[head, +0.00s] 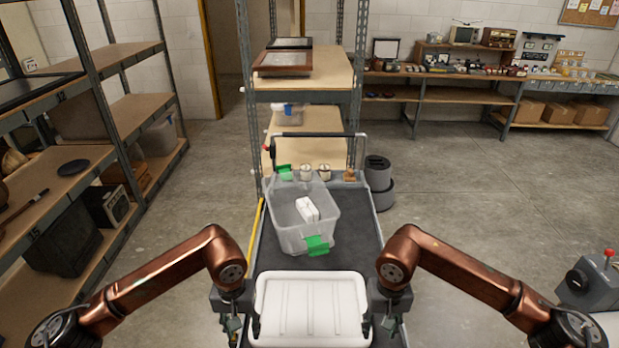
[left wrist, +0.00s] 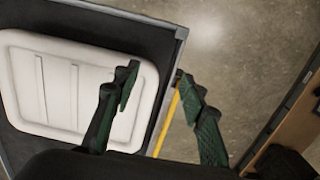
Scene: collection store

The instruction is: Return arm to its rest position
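My left gripper (head: 243,326) hangs beside the left edge of a white lid (head: 311,308). In the left wrist view its two fingers (left wrist: 160,95) are wide apart with nothing between them; one finger overlaps the lid and the other appears over the floor beyond the cart's edge. My right gripper (head: 383,326) hangs at the lid's right edge, its fingers seemingly spread. I cannot tell whether either touches the lid. The lid lies flat at the near end of a dark cart (head: 270,258). Both arms are bent, elbows outward.
A clear box (head: 290,238) with green latches stands open on the cart, a white block (head: 307,209) inside. Small rolls (head: 306,172) sit behind it. Shelves (head: 128,109) flank the left. A grey bin (head: 379,186) stands right of the cart.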

